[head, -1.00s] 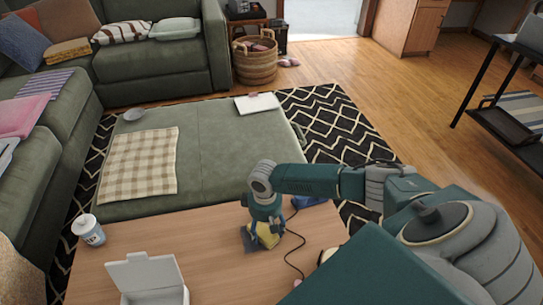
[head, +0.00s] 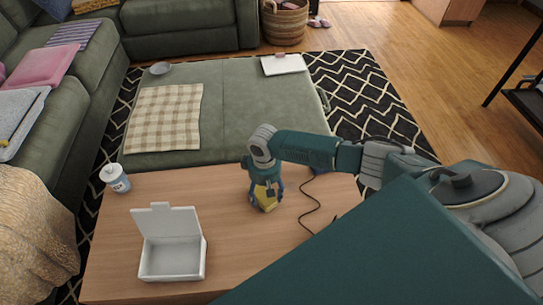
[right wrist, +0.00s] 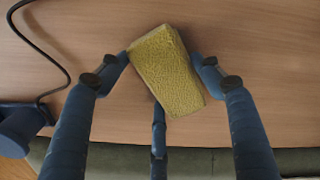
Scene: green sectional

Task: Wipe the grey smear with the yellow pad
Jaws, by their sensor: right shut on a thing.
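My right gripper (head: 265,197) is over the wooden coffee table (head: 215,285), its fingers pointing down. It is shut on the yellow pad (head: 266,195). In the right wrist view the pad (right wrist: 168,70) sits tilted between the fingers of the gripper (right wrist: 163,78), with bare wood around it. I cannot tell whether the pad touches the tabletop. No grey smear shows in either view now; any part under the pad is hidden. My left gripper is not in view.
An open white box (head: 172,262) stands at the table's front left. A lidded cup (head: 115,178) stands at its left edge. A black cable (head: 312,208) runs right of the gripper, from a blue object (right wrist: 18,130). Behind is a green ottoman (head: 235,110) with a checked cloth.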

